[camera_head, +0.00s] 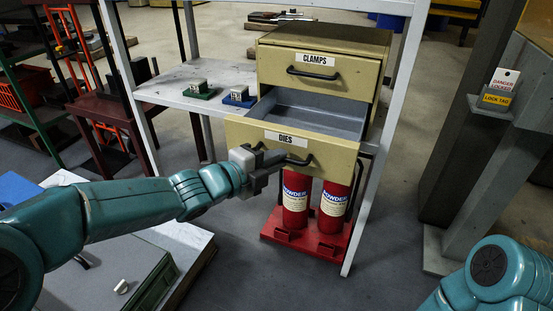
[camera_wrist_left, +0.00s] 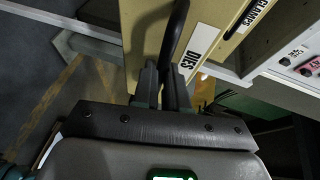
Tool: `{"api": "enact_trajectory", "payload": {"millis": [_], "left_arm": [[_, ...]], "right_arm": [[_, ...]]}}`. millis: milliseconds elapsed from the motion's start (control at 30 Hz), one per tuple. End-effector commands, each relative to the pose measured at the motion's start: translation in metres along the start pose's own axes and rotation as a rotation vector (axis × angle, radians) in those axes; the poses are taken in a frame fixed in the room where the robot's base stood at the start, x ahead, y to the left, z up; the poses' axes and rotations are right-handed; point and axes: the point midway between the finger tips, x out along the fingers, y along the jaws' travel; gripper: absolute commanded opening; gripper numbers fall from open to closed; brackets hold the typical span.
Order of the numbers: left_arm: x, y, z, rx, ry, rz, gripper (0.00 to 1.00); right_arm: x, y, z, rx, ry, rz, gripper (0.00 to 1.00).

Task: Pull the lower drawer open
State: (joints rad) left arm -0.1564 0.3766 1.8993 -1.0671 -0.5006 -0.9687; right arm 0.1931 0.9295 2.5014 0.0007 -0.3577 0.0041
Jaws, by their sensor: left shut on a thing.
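The lower drawer (camera_head: 343,149), labelled DIES, stands pulled out of the beige cabinet (camera_head: 325,38), and its grey inside looks empty. My left gripper (camera_head: 281,158) is shut on the dark handle (camera_head: 304,161) of this drawer. In the left wrist view my left gripper's fingers (camera_wrist_left: 164,82) close around the handle (camera_wrist_left: 176,28), beside the DIES label (camera_wrist_left: 199,48). The upper drawer (camera_head: 312,69), labelled CLAMPS, is shut. My right arm shows at the lower right of the head view, but its gripper is out of the picture.
Two red powder extinguishers (camera_head: 296,197) stand on a red base under the drawer. A green-based block (camera_head: 199,88) and a blue-based block (camera_head: 239,95) sit on the shelf to the left. A white frame post (camera_head: 383,135) stands close at the cabinet's right.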

Motion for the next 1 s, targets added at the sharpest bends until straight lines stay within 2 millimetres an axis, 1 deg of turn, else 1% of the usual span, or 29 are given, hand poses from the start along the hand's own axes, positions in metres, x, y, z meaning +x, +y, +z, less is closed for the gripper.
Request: {"api": "enact_trajectory", "payload": {"millis": [500, 533, 600, 900, 1000], "left_arm": [[0.0023, -0.0023, 0.0034, 0.0, -0.001, -0.004, 0.0], [0.0022, -0.0023, 0.0034, 0.0, -0.001, -0.004, 0.19], [0.0021, -0.0021, 0.0033, 0.0, -0.001, -0.003, 0.37], [0.0012, -0.0022, 0.0035, 0.0, -0.001, -0.003, 0.37], [-0.0073, -0.0035, 0.004, 0.001, -0.003, -0.003, 0.37]], "right_arm": [[-0.0004, -0.0003, 0.0001, -0.001, 0.0, 0.0, 1.0], [-0.0004, -0.0003, 0.0001, -0.001, 0.0, 0.0, 1.0], [-0.0004, -0.0003, 0.0001, -0.001, 0.0, 0.0, 1.0], [-0.0008, -0.0004, 0.0001, -0.001, 0.0, 0.0, 1.0], [-0.0028, -0.0013, 0.0005, -0.001, -0.001, 0.0, 1.0]]}}
